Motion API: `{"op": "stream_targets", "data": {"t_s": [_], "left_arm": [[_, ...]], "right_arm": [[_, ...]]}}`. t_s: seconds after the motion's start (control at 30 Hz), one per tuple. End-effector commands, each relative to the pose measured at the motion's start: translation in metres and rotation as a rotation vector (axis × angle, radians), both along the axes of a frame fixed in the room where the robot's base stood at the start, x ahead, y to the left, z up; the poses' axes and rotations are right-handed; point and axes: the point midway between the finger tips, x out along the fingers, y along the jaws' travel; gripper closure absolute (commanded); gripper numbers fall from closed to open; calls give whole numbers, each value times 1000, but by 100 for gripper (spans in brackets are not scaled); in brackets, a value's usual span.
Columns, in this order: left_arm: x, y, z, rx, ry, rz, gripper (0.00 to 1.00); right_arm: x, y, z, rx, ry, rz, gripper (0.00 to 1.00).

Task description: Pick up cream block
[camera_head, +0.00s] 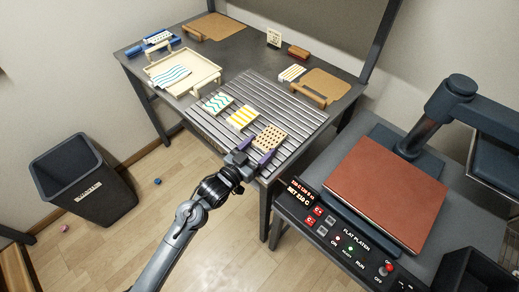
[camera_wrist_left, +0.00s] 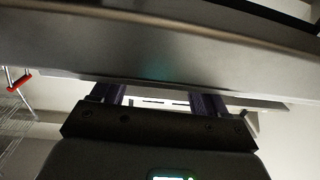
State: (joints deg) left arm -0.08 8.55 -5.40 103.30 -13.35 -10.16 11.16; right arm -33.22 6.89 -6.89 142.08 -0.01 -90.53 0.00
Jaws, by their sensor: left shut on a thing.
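A cream block with brown dots (camera_head: 270,137) is at the front corner of the ribbed grey rack (camera_head: 295,108). My left gripper (camera_head: 256,149) has its purple fingers at the near end of this block and is shut on it. I cannot tell if the block is lifted clear of the rack. Beside it on the rack lie a yellow-striped cream block (camera_head: 242,117) and a teal zigzag cream block (camera_head: 217,102). In the left wrist view the purple fingers (camera_wrist_left: 160,100) show against a grey surface; the held block is not clear there. My right gripper is not in view.
A cream tray (camera_head: 205,80) with a blue-waved piece (camera_head: 170,76) stands at left on the dark table. Cork boards (camera_head: 325,85) lie behind. A heat press with a red-brown platen (camera_head: 388,188) stands at right. A black bin (camera_head: 95,195) is on the floor.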

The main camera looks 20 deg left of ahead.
Motion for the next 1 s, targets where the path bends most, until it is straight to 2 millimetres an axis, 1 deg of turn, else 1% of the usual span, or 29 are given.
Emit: {"op": "stream_targets", "data": {"t_s": [0.17, 0.5, 0.7, 0.8, 0.9, 1.0], "left_arm": [[0, 0, 29, 2, -7, -1, 58], [-22, -65, 69, -5, -5, -3, 58], [-31, -93, 87, -3, -2, -2, 58], [-34, -102, 93, -1, -3, -1, 58], [-36, -107, 101, -3, -4, 2, 58], [-37, -103, 115, -3, -5, 19, 58]], "right_arm": [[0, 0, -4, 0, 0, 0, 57], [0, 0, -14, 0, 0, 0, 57], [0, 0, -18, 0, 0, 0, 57], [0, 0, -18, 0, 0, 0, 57], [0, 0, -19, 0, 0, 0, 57], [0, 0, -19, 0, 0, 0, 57]]}}
